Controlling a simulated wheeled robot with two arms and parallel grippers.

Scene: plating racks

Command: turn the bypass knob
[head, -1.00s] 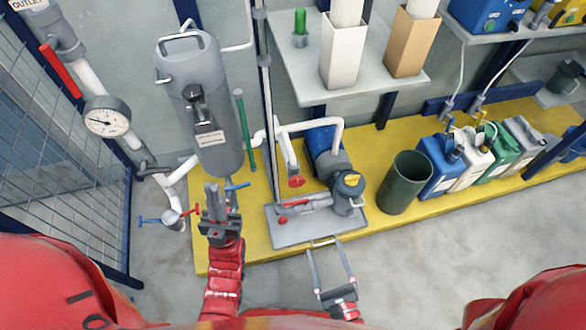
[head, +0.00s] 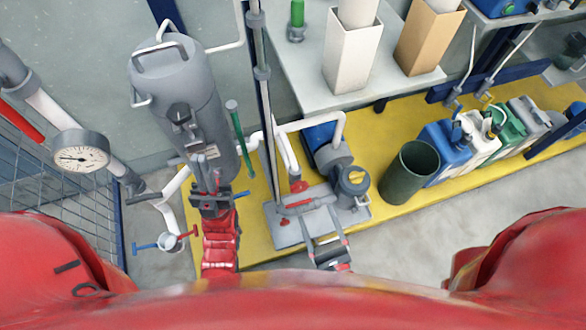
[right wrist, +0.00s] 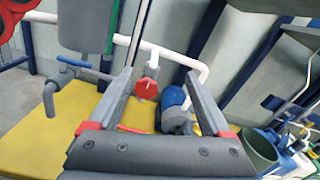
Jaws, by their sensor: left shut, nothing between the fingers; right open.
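A red knob (head: 298,186) sits on the white pipe by the pump; it also shows between my finger ends in the right wrist view (right wrist: 147,88). A dark knob-like part (head: 180,115) is on the front of the grey cylinder (head: 170,78). I cannot tell which is the bypass knob. My left gripper (head: 204,165) is shut and empty in front of the cylinder's lower part, below the dark part; contact cannot be told. My right gripper (head: 323,236) is open and empty over the front of the pump's grey plate (head: 283,236), nearer me than the red knob.
A blue-handled valve (head: 166,241) and pressure gauge (head: 80,157) are at left. A pump (head: 328,150) has a red lever (head: 297,203) before it. A green bin (head: 408,172) and several canisters stand right on the yellow platform (head: 385,207). A post (head: 263,95) rises between my grippers.

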